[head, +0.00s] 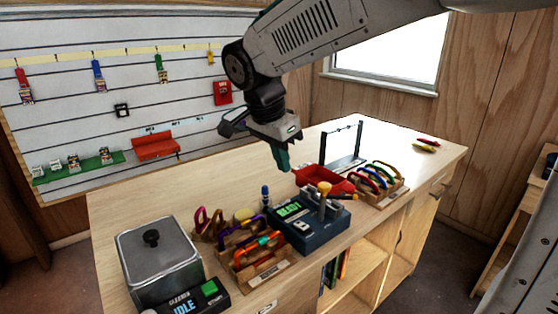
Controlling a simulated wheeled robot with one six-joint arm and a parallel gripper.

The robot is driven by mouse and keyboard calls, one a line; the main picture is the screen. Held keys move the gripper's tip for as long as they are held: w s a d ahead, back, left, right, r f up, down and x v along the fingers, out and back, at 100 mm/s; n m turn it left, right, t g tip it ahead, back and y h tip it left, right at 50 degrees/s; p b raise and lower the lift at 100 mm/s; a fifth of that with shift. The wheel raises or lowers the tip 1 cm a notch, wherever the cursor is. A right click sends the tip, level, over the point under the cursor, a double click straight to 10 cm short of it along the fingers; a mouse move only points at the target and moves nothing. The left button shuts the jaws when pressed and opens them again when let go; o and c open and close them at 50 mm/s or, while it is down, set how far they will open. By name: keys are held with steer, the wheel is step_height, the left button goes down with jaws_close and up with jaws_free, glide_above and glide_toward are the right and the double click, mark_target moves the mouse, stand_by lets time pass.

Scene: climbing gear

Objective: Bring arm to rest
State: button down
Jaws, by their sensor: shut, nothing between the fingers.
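My arm reaches in from the top right. My gripper (284,160) hangs from it above the middle of the wooden workbench (125,205), pointing down. Its fingers are shut with nothing held. It is clear of the bench, above and behind the blue device (312,232) with a green display and left of the red tray (322,181). Part of the bench's back is hidden behind the gripper.
A lidded metal tank (160,265) and a box reading IDLE (195,300) stand at front left. Wooden racks of carabiners (258,262) and coloured loops (378,185) flank the device. A black frame (342,145) stands at the back. A slatted wall board (60,125) lies behind.

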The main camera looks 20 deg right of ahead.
steer(key=s+d+f+n+y, duration=0.1)
steer(key=s+d+f+n, duration=0.1)
steer(key=s+n, duration=0.5)
steer(key=s+d+f+n+y, duration=0.2)
steer(key=s+d+n, duration=0.2)
steer(key=s, duration=1.2)
steer(key=n, duration=0.3)
steer(key=shift+s+d+f+t, duration=0.15)
steer(key=shift+s+f+t, duration=0.15)
steer(key=shift+f, duration=0.1)
